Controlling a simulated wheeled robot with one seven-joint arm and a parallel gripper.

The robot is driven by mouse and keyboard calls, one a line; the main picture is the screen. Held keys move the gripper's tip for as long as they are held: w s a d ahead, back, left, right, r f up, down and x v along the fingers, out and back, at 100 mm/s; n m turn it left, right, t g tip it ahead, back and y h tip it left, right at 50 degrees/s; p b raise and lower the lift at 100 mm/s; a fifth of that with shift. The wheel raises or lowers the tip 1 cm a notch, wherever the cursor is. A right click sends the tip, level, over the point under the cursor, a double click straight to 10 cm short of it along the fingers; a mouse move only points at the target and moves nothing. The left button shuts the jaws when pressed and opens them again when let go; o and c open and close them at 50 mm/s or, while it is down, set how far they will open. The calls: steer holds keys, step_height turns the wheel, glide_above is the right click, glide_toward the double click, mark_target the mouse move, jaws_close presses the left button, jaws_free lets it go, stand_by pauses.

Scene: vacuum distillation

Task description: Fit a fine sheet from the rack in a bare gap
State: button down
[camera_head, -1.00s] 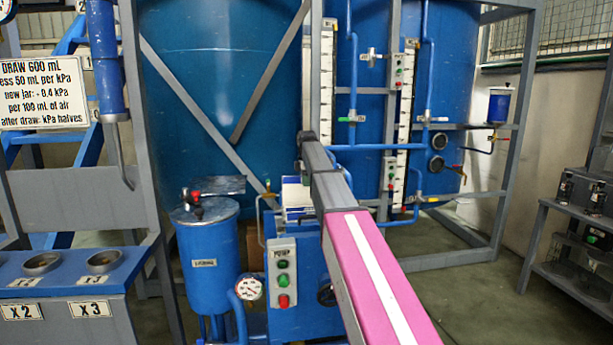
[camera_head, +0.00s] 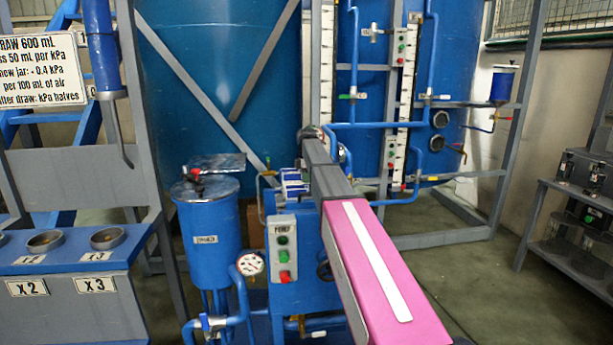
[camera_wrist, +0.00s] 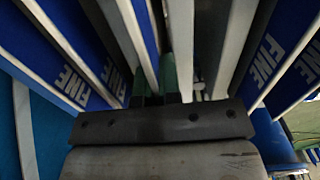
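In the wrist view, several upright white-edged blue sheets marked FINE stand on both sides of my gripper, one at the left (camera_wrist: 75,88) and one at the right (camera_wrist: 268,58). My gripper (camera_wrist: 157,88) has its two green fingertips close together among the sheets' pale edges. I cannot tell whether a sheet is between them. In the head view, a small blue and white stack (camera_head: 293,183) shows beside my arm above the pump unit; the arm hides part of it, and my fingertips are not visible there. I cannot make out a bare gap.
A blue pump unit with a button box (camera_head: 283,250) and a lidded blue vessel (camera_head: 207,230) stand close to my arm. A grey-framed bench with round cups (camera_head: 108,238) is at the left. A shelf (camera_head: 575,200) stands at the right, with open floor before it.

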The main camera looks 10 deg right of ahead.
steer(key=shift+f, duration=0.1)
steer(key=c, duration=1.2)
jaws_free()
steer(key=shift+c, duration=0.2)
step_height(320, 180, up, 11)
steer(key=shift+f, duration=0.1)
